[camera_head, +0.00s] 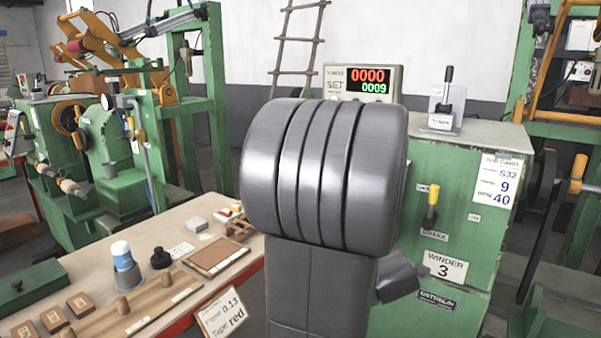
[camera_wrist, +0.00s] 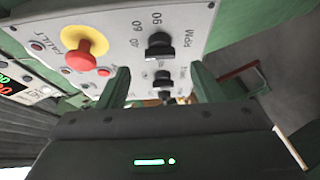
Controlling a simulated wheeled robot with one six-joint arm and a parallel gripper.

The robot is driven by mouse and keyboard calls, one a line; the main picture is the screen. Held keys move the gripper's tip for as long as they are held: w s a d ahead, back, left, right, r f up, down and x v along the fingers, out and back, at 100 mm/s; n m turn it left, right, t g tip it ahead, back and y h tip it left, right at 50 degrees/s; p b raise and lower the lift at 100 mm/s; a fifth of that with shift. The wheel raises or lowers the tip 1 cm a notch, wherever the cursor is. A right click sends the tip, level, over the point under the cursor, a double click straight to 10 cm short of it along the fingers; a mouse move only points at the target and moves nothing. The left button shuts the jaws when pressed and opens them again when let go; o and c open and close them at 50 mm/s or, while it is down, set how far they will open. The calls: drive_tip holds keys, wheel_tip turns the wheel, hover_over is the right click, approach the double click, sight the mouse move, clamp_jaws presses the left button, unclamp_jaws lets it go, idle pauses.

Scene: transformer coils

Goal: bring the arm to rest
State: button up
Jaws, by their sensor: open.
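My gripper (camera_wrist: 161,84) shows in the wrist view with its two fingers apart and nothing between them. Its fingertips point at a grey control panel (camera_wrist: 117,18) with a red mushroom button (camera_wrist: 80,59) on a yellow base and black knobs, one marked RPM (camera_wrist: 160,45). I cannot tell whether the fingers touch the panel. In the head view my own grey arm fills the middle and hides part of the winder; the gripper does not show there.
The green winder 3 (camera_head: 456,240) stands right of my arm, with a yellow-handled lever (camera_head: 431,206) and a job card (camera_head: 497,181). Its counter (camera_head: 366,82) reads 0000, set 0009.

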drive_tip(key=p+v, duration=0.2)
drive_tip(key=v, duration=0.6)
drive_tip(key=b+x, duration=0.2)
drive_tip(key=x, duration=1.2)
drive_tip(key=shift+s+b, duration=0.1)
drive_tip(key=shift+b, duration=0.2)
drive_tip(key=m+t+h, duration=0.1)
drive_tip(key=m, duration=0.2)
drive_tip(key=shift+s+a+m+t+p, duration=0.1)
drive_tip(key=shift+m+t+p, duration=0.2)
drive_tip(key=shift+p, duration=0.1)
drive_tip(key=s+a+m+t+h+p, duration=0.1)
drive_tip(key=s+a+m+h, duration=0.1)
drive_tip(key=s+m, duration=0.4)
drive_tip(key=s, duration=0.3)
drive_tip(key=shift+s+a+f+t+h, duration=0.2)
drive_tip(key=shift+s+t+h, duration=0.1)
drive_tip(key=shift+t, duration=0.1)
